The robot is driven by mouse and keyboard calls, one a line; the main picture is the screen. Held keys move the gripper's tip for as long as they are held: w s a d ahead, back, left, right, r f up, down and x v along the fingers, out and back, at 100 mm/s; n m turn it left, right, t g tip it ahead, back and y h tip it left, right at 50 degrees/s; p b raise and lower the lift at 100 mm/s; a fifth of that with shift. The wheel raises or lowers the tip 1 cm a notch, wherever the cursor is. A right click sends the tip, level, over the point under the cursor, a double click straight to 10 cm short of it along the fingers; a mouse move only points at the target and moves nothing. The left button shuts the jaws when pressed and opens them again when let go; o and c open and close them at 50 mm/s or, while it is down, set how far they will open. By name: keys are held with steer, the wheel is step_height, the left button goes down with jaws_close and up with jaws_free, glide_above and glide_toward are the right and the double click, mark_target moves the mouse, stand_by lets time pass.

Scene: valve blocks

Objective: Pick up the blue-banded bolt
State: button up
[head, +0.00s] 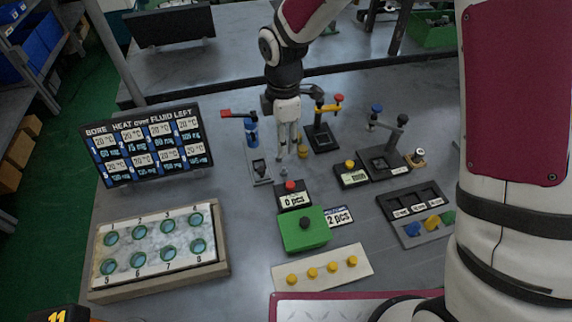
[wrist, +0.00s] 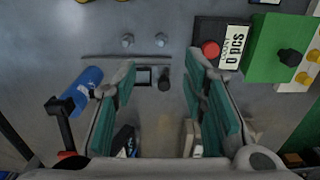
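I cannot pick out a bolt with a clear blue band in either view. One grey piece (head: 284,172) also shows in the head view, just below my gripper. My gripper (head: 287,152) points down above the table; in the wrist view its teal-padded fingers (wrist: 164,66) are apart with nothing held. A small dark piece (wrist: 164,82) shows in the gap, below the fingers.
A blue cylinder (head: 252,133) stands left of my gripper, under a red-ended arm. A black stand (head: 323,139) with a red-topped post is close on the right. A green box (head: 304,232) and red-button counter (head: 293,197) are in front. The numbered tray (head: 220,262) is front left.

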mark_target(284, 168)
step_height(284, 168, down, 12)
steer(key=shift+s+a+r+p, duration=0.1)
steer(key=shift+p, duration=0.4)
jaws_close()
